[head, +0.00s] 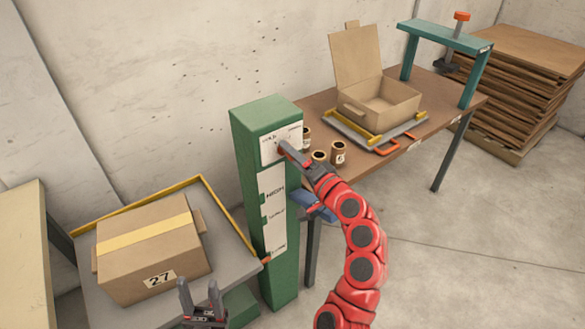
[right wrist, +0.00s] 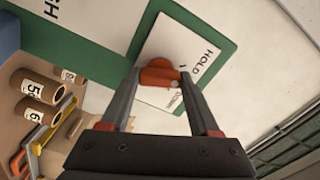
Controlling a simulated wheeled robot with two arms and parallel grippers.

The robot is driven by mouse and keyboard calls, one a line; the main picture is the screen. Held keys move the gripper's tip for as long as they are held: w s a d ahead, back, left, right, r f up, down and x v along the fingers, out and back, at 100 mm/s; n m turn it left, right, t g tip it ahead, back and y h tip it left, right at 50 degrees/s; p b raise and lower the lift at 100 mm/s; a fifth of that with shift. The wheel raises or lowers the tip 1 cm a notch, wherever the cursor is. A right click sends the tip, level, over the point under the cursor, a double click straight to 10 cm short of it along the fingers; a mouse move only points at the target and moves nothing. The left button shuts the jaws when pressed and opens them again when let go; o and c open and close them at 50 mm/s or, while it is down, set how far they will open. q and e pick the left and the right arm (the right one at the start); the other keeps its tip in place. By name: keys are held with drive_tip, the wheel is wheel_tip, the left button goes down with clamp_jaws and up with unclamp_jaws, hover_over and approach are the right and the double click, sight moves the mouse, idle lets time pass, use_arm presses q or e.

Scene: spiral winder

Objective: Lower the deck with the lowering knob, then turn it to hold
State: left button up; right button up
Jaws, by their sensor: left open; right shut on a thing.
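The green column (head: 253,118) stands in the middle of the head view, with a white knob plate (head: 270,151) near its top. In the right wrist view the orange lowering knob (right wrist: 158,73) sits on this plate, near the word HOLD. My right gripper (head: 286,147) is shut on the knob; its fingertips partly hide it, and I cannot tell its exact setting. The grey deck (head: 234,246) with a yellow rail carries a closed carton marked 27 (head: 150,250). An orange pointer (head: 266,260) is beside the column's lowest label. My left gripper (head: 203,303) is open and empty near the deck's front edge.
A brown table (head: 440,97) holds an open carton (head: 385,98) on a grey tray, several small numbered rolls (head: 338,152) and a teal press frame (head: 444,38). Brown sheets (head: 525,75) are stacked at the back right. The floor at the right front is clear.

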drive_tip(key=shift+f+n+b, duration=0.1)
drive_tip(key=shift+n+b, duration=1.7)
drive_tip(key=shift+b, duration=0.15)
drive_tip(key=o, duration=1.4)
drive_tip(key=shift+c, duration=0.2)
drive_tip(key=shift+s, duration=0.1)
